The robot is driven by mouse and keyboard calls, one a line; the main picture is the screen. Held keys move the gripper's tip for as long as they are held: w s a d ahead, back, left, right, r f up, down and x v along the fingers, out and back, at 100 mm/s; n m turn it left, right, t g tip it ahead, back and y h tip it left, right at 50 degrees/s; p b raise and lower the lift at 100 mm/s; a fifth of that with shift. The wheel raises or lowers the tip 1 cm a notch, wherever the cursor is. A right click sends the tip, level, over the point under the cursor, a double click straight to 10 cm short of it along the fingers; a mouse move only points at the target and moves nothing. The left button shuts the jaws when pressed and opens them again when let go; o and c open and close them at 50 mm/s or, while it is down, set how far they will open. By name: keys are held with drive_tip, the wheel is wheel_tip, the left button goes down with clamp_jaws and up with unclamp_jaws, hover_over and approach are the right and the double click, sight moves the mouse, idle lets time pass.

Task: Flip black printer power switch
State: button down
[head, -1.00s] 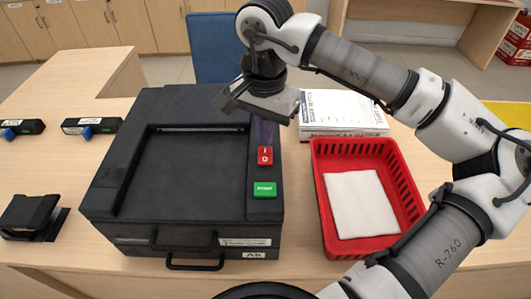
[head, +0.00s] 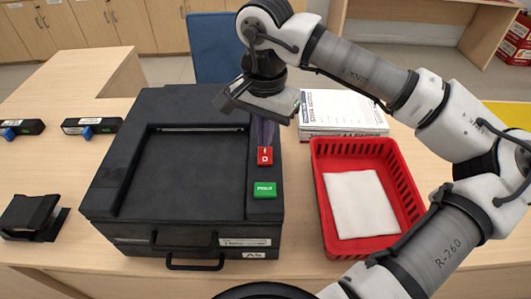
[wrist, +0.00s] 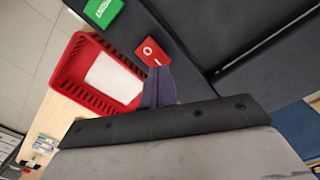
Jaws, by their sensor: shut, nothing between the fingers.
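The black printer (head: 185,165) sits on the wooden counter. Its red rocker power switch (head: 265,157), marked I and O, is on the right side of its top; the switch also shows in the wrist view (wrist: 151,53). A green button (head: 265,190) is in front of the switch. My gripper (head: 265,143) is shut and empty, with its fingers pointing down at the switch's far end. In the wrist view the fingertips (wrist: 160,72) are against or just over the switch's edge; I cannot tell whether they touch. The fingers hide the far edge of the switch.
A red basket (head: 318,205) with white paper in it stands to the right of the printer. A stack of papers (head: 342,110) lies behind the basket. Black stamps (head: 92,126) and a small black device (head: 32,215) are on the left.

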sight(265, 149)
drive_tip(key=shift+f+b, duration=1)
drive_tip(key=shift+f, duration=0.05)
idle(0.5)
drive_tip(key=shift+r, duration=0.15)
drive_tip(key=shift+r+p, duration=2)
drive_tip(key=shift+r, duration=1.45)
